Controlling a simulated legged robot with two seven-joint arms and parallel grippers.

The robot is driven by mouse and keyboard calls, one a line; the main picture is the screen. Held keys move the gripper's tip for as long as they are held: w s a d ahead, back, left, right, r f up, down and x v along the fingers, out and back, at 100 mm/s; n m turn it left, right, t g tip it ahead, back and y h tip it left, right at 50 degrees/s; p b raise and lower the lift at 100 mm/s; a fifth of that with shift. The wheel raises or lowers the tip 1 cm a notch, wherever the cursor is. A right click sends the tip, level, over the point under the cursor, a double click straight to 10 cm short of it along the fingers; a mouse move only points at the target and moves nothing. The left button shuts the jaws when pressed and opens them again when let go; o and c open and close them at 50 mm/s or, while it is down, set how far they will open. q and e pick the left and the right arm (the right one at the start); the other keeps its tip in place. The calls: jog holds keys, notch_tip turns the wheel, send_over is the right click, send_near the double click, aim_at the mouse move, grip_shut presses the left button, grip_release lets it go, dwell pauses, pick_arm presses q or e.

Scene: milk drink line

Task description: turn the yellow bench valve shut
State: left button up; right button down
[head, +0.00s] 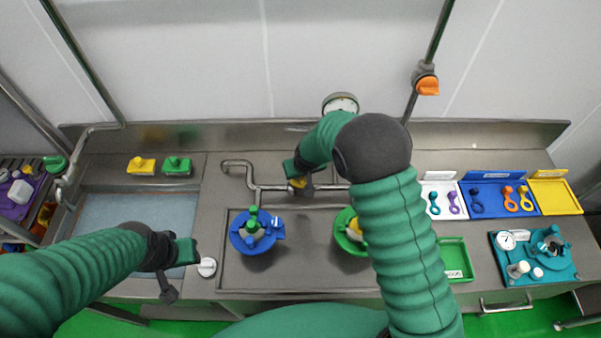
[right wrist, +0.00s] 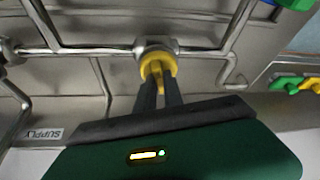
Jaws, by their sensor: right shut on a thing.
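The yellow bench valve (head: 298,183) sits on the metal pipe along the back of the bench. In the right wrist view, the yellow valve (right wrist: 157,62) has a round collar on a grey pipe fitting and a narrow handle. My right gripper (right wrist: 160,88) has its two dark fingers closed on that handle, one on each side. In the head view my right gripper (head: 303,188) partly hides the valve. My left gripper (head: 169,292) hangs over the front of the sink; whether its fingers are open cannot be told.
A blue-rimmed unit (head: 238,240) and a green-rimmed one (head: 345,238) stand on the bench, the latter partly behind my right arm. A gauge (head: 341,103) is behind the valve. Coloured trays (head: 560,197) lie at right. An orange valve (head: 428,85) is on the wall pipe.

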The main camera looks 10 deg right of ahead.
jog(key=shift+w+a+r+m+h+p, duration=0.1)
jog(key=shift+m+h+p, duration=0.45)
jog(key=shift+m, duration=1.05)
jog(key=c, duration=1.5)
grip_release()
jog(key=shift+o, duration=0.2)
jog(key=p+v, duration=1.4)
jog(key=v, duration=0.2)
jog(key=shift+a+r, duration=0.25)
